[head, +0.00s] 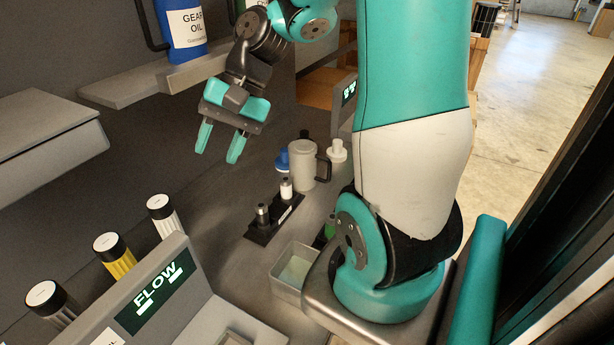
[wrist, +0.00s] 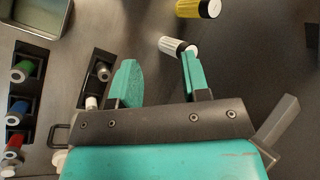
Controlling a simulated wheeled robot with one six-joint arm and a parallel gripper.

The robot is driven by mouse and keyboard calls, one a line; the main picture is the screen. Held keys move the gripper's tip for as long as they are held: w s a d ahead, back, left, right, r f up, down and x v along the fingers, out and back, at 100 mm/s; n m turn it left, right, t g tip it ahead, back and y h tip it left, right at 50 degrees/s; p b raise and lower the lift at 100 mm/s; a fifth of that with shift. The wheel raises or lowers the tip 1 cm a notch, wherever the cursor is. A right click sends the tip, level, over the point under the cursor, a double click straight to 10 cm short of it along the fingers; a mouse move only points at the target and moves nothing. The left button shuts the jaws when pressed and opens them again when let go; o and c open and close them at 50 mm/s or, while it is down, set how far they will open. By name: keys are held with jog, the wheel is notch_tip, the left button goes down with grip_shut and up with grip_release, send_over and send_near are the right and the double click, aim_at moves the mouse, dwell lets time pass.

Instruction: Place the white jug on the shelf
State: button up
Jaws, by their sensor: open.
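The white jug (head: 302,167), with a dark handle on its right side, stands upright on the worktop in the head view. In the wrist view its handle (wrist: 58,135) seems to show at the lower left, with the body hidden behind my gripper. The grey shelf (head: 125,90) is on the wall at upper left, with a blue gear oil container (head: 183,30) standing on it. My gripper (head: 219,147) is open and empty, above and left of the jug, in front of and below the shelf. Its parted fingers (wrist: 158,80) show in the wrist view.
A black holder (head: 262,232) with small bottles stands just in front of the jug. A blue-capped bottle (head: 282,160) and a white bottle (head: 337,151) flank it. A metal tray (head: 288,290) is nearer. Several capped cylinders (head: 115,255) stand at left behind the FLOW panel (head: 158,290).

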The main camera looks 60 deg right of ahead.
jog(key=d+f+m+t+y+b, duration=0.1)
jog(key=d+f+m+t+b, duration=0.2)
jog(key=d+m, duration=0.6)
jog(key=m+t+h+b, duration=0.2)
jog(key=m+t, duration=0.4)
jog(key=m, duration=0.4)
send_over(328, 181)
jog(key=s, duration=0.7)
notch_tip(328, 181, down, 8)
jog(key=s+d+f+m+t+h, duration=0.2)
jog(key=s+d+f+m, duration=0.1)
jog(key=s+d+m, duration=0.4)
jog(key=shift+n, duration=0.6)
jog(key=x, duration=0.5)
jog(key=a+x, duration=0.1)
jog(key=x, duration=0.5)
jog(key=a+x, duration=0.1)
jog(key=x, duration=0.4)
jog(key=shift+w+a+r, duration=0.1)
jog(key=shift+w+r, duration=0.05)
jog(key=shift+c, duration=0.4)
